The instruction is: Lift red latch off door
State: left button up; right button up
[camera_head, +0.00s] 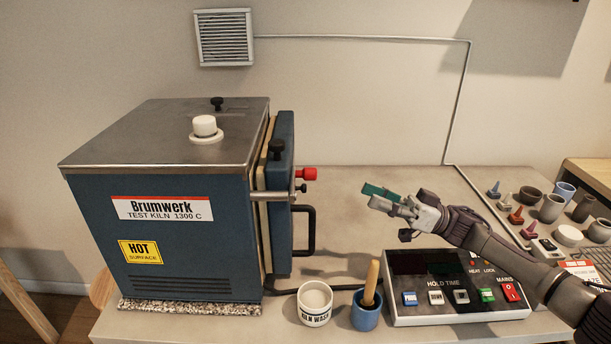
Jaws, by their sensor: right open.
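The blue kiln (190,240) stands on the left of the table, with its narrow door (284,190) on its right side, seen nearly edge-on. The red latch knob (307,174) sits at the end of a metal bar across the door's edge. A black handle (312,232) sticks out below it. My right gripper (384,198) is open, to the right of the red latch and a little lower in the picture, apart from it. My left gripper is not in view.
A kiln wash cup (315,304) and a blue pot with a wooden handle (366,310) stand in front of the door. A control box (455,300) lies below my right arm. Small pots and coloured pieces crowd the right side. The table behind the gripper is clear.

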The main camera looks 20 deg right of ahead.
jog(key=p, duration=0.3)
send_near(314, 179)
jog(key=w+a+r, duration=0.2)
jog(key=a+r, duration=0.1)
jog(key=x, duration=0.2)
jog(key=p+x, duration=0.1)
jog(key=x, duration=0.3)
jog(key=shift+a+f+p, duration=0.1)
jog(key=shift+f+p, duration=0.25)
jog(key=shift+f, duration=0.1)
jog(key=shift+w, duration=0.1)
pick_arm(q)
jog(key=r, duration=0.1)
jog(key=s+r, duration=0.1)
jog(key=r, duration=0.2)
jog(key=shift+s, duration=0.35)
pick_arm(e)
grip_shut()
